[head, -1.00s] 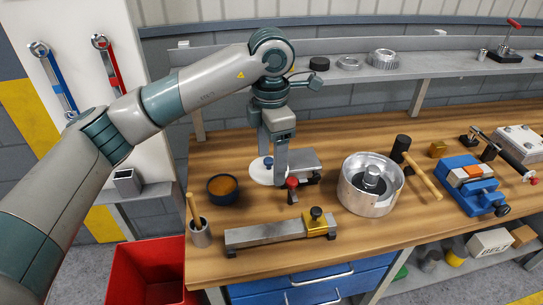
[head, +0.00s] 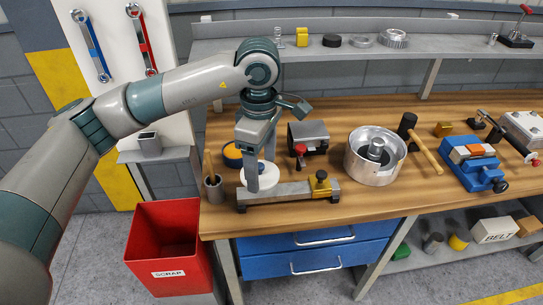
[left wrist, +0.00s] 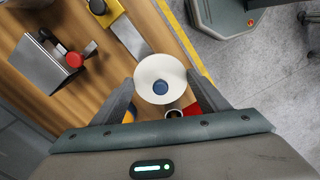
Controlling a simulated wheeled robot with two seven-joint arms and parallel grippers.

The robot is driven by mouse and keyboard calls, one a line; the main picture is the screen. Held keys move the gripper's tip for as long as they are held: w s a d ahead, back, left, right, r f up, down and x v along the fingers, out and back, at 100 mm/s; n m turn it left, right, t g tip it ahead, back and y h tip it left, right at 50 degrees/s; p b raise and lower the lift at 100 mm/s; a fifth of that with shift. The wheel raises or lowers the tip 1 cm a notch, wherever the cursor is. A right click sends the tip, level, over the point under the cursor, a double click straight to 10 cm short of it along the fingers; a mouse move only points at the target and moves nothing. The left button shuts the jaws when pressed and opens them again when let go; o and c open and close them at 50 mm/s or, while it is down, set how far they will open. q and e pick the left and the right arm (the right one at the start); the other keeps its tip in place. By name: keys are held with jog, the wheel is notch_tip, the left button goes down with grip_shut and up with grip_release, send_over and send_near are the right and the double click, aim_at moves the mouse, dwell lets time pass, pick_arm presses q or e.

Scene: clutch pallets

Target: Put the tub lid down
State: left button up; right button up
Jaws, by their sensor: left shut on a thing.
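The white round tub lid (head: 262,183) with a blue knob is held by my left gripper (head: 260,172), whose fingers are shut on it. In the head view it covers the left part of a grey steel bar fixture (head: 290,193); I cannot tell its height above it. The left wrist view shows the lid (left wrist: 152,72) between the fingertips (left wrist: 160,92). The dark blue tub (head: 231,157) with orange contents stands behind and left of the lid, partly hidden by the gripper. My right gripper is not in view.
A cup with a wooden handle (head: 214,188) stands left of the lid. A grey block with a red knob (head: 308,138) and a metal housing (head: 371,165) stand to the right. The red scrap bin (head: 165,245) is below the bench's left end. Bare wood lies along the front edge.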

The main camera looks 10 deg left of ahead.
pick_arm(q)
jog(key=s+a+f+m, duration=0.2)
jog(key=s+a+m, duration=0.1)
jog(key=m, duration=0.2)
jog(key=s+a+f+m, duration=0.2)
jog(key=s+a+m, duration=0.1)
jog(key=m, duration=0.1)
jog(key=s+a+f+m, duration=0.2)
jog(key=s+a+m, duration=0.1)
jog(key=m, duration=0.2)
jog(key=shift+a+m, duration=0.3)
jog(key=shift+a, duration=0.1)
jog(key=shift+s+a+f+m, duration=0.25)
jog(key=shift+s+a+m, duration=0.1)
jog(key=shift+m, duration=0.15)
jog(key=shift+d, duration=0.1)
